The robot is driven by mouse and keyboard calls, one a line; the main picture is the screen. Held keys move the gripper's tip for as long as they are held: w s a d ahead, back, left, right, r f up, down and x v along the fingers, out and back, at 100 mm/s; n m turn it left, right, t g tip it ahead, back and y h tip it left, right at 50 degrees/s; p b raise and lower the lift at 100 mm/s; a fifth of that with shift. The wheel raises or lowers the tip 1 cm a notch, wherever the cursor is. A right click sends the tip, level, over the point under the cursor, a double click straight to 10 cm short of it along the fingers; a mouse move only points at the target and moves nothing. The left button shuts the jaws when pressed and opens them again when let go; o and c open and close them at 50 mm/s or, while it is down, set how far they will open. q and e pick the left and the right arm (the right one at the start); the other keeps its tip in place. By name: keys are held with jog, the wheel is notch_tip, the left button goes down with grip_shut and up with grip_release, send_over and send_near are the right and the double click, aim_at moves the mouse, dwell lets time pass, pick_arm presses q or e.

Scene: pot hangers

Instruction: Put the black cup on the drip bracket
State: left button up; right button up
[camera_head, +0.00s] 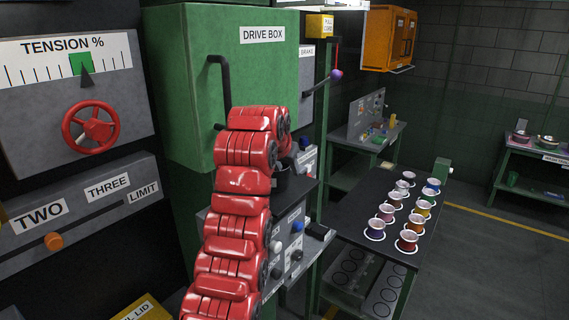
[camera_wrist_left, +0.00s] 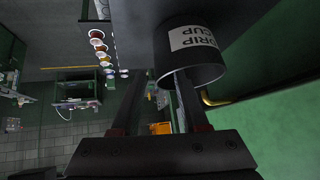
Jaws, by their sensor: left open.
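The black cup (camera_wrist_left: 200,48), with a white "DRIP CUP" label, appears upside down in the left wrist view, its open mouth facing my left gripper (camera_wrist_left: 162,80). That gripper is open. One finger overlaps the cup's mouth and seems to reach into it; the other is left of the cup. I cannot tell whether either touches it.
The green drive box (camera_head: 225,85) with a black handle stands close behind my left arm. A grey control panel (camera_head: 293,240) with knobs is just below. A dark table (camera_head: 365,200) with several coloured spools stands to the right, with open floor beyond.

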pick_arm(q)
jog(key=shift+s+r+b, duration=0.2)
jog(key=shift+s+b, duration=0.05)
jog(key=shift+b, duration=0.1)
jog(key=v, duration=1.1)
jog(key=shift+p, duration=0.35)
jog(key=shift+w, duration=0.15)
